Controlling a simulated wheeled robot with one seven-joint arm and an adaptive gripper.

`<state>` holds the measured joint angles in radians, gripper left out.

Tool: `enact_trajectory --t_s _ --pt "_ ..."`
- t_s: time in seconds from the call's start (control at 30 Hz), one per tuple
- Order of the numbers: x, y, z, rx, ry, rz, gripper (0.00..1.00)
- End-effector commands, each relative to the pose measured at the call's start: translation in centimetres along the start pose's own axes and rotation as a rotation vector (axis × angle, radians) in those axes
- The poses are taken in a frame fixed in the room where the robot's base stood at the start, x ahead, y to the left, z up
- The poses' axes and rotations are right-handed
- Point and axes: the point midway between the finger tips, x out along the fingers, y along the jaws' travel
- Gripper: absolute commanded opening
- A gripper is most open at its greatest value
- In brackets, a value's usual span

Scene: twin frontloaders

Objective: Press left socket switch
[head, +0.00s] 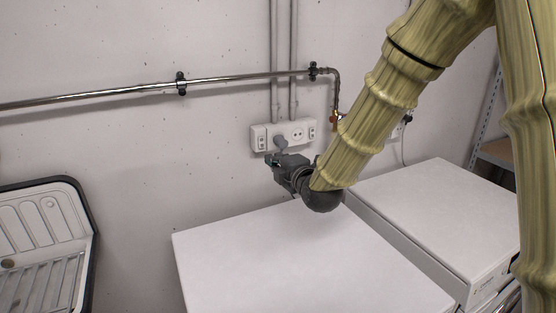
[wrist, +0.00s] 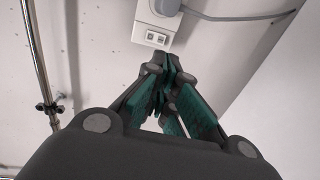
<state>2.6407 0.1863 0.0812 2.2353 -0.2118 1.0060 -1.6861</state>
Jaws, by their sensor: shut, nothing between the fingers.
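The white socket panel (head: 298,128) is fixed to the wall above the left white machine. Its left switch (head: 261,140) is at the panel's left end, beside a grey plug (head: 281,143). In the wrist view a switch (wrist: 156,38) shows at the near end of the panel (wrist: 150,18). My gripper (head: 271,160) is in front of the wall, just below the left switch. In the wrist view its green-padded fingers (wrist: 168,62) are shut and empty, their tips close to the switch's lower edge in the picture. I cannot tell whether they touch the panel.
Two white machines stand below, the left one's top (head: 300,255) under my gripper and the right one (head: 445,210) beside it. A metal pipe (head: 230,79) runs along the wall above. A sink drainer (head: 45,240) is at the left. A grey cable (wrist: 240,18) leaves the plug.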

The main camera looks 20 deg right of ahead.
Motion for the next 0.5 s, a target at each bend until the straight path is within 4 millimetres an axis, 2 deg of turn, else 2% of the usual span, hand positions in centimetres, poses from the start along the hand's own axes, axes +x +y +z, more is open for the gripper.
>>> enact_trajectory --t_s 0.5 --pt "7.4 0.1 -0.1 0.001 0.001 0.000 0.00"
